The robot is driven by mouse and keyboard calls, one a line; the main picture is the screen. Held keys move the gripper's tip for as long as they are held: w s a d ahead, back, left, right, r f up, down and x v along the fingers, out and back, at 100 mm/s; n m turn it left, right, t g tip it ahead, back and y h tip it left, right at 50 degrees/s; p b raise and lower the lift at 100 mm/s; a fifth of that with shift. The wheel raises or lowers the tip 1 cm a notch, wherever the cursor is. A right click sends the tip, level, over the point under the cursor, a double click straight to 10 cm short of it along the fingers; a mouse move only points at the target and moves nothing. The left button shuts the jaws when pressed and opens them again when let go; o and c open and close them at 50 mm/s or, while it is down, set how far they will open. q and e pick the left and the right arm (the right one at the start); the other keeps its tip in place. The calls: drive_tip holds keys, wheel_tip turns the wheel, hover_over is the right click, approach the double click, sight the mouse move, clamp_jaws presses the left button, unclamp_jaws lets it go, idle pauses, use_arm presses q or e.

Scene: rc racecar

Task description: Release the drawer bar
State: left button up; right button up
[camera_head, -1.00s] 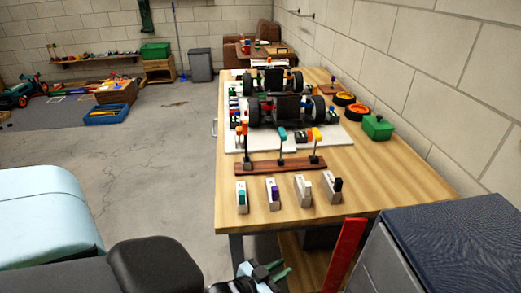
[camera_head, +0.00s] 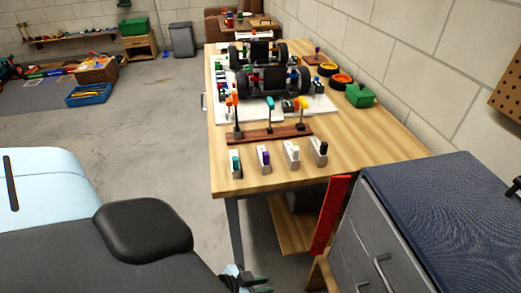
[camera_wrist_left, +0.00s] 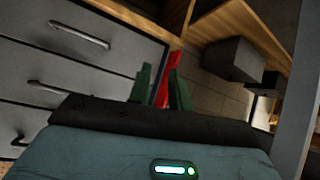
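The red drawer bar (camera_head: 330,215) stands upright, slightly tilted, along the front edge of the grey drawer cabinet (camera_head: 352,245). My left gripper (camera_head: 262,284) is at the bottom edge of the head view, left of the bar and apart from it there. In the left wrist view the two dark green fingers (camera_wrist_left: 159,88) are spread. The red bar (camera_wrist_left: 170,68) shows between and beyond them, and I see no finger closed on it. The cabinet's drawers and handles (camera_wrist_left: 80,37) are at the left of that view. My right gripper is not in view.
A wooden workbench (camera_head: 375,150) stands behind the cabinet, with a car chassis (camera_head: 265,80), several small upright holders and a green box (camera_head: 360,95) on it. A lower shelf (camera_head: 290,235) is under the bench.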

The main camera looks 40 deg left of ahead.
use_arm(q)
drive_tip(key=shift+s+d+r+h, duration=0.1)
drive_tip(key=shift+s+d+h, duration=0.2)
drive_tip(key=shift+s+d, duration=0.4)
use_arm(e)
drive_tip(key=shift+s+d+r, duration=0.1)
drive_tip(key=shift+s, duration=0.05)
